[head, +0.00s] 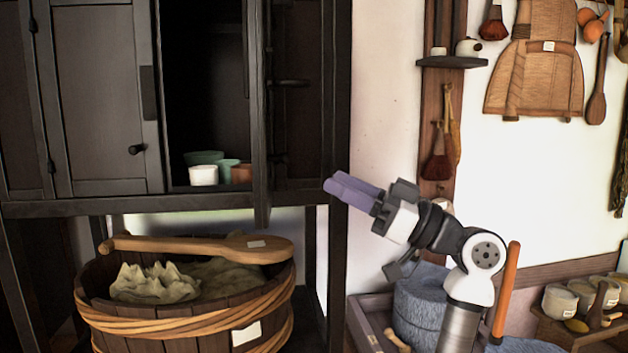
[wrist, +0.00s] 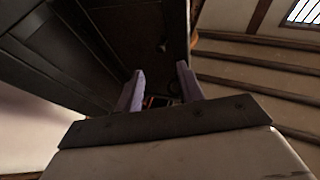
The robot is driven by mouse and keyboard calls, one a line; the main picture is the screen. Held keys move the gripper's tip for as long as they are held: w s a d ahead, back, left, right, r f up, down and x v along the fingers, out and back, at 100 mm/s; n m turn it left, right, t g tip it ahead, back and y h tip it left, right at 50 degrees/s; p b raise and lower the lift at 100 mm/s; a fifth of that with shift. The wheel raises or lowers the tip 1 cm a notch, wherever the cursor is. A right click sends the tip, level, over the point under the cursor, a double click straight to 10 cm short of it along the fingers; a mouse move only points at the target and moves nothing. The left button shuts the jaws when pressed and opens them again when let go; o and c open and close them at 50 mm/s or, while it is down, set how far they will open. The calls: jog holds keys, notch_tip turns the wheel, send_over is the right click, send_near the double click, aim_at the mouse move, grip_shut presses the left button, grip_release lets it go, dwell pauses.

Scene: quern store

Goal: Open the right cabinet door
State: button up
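The dark wooden cabinet (head: 97,190) stands at the left of the head view. Its left door (head: 105,90) is shut and has a round knob (head: 137,149). The right door (head: 258,110) stands ajar; its free edge juts forward and the dark inside shows to its left. No knob on it can be made out in the head view. My gripper (head: 352,190) is beside the cabinet's lower right post, pointing left. In the wrist view its two purple fingers (wrist: 159,90) are apart with nothing gripped; dark cabinet wood lies beyond them.
Several cups (head: 204,175) stand inside the cabinet. A wooden tub (head: 180,325) with a paddle (head: 200,246) across it stands below the cabinet front. At the right are a grey millstone (head: 420,303) and a low shelf of pots (head: 560,300). Tools hang on the white wall.

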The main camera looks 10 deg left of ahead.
jog(key=b+v, duration=0.1)
jog(key=v, duration=0.4)
jog(key=shift+d, duration=0.2)
jog(key=shift+f, duration=0.1)
